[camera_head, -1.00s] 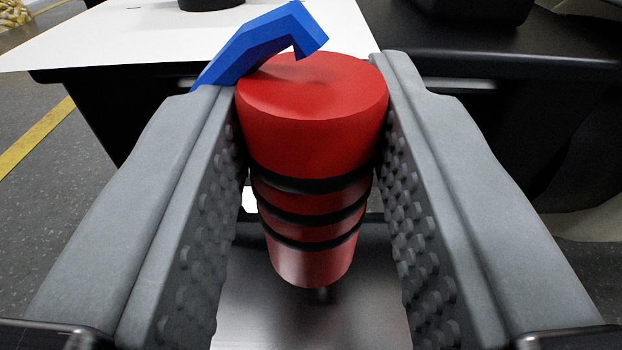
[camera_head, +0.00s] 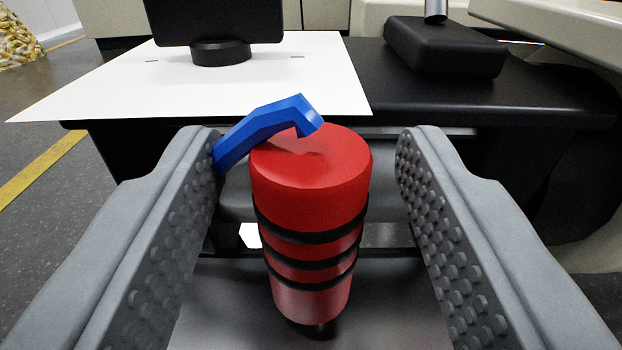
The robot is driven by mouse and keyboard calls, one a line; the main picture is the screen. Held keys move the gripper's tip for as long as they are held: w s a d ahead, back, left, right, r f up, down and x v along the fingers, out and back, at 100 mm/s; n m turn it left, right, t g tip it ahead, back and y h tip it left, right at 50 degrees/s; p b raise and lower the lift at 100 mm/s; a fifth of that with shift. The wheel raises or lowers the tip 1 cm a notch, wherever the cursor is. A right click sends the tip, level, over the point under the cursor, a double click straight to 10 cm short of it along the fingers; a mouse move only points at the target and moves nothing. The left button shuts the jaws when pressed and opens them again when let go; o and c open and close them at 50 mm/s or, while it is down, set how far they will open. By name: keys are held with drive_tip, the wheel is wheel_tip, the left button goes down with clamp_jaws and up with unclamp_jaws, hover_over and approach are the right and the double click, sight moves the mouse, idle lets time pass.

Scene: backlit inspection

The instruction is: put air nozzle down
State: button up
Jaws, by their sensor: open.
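The air nozzle has a red cylindrical body (camera_head: 312,190) with black rings and a bent blue lever (camera_head: 262,130) at its top left. It stands nearly upright between the fingers of my gripper (camera_head: 310,165). My gripper is open, with a clear gap to the right of the red body. On the left, the blue lever reaches the left finger's tip, and I cannot tell if they touch. The nozzle's dark lower end is close to a grey metallic surface (camera_head: 225,310); whether it rests on it is hard to tell.
Beyond is a black table (camera_head: 540,105) with a white sheet (camera_head: 320,85). A dark screen on a round base (camera_head: 220,53) stands on the sheet, and a black box-shaped base (camera_head: 445,47) is at right. A yellow floor line (camera_head: 40,170) runs at left.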

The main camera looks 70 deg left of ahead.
drive_tip(key=v, duration=1.1)
drive_tip(key=shift+w+r, duration=0.1)
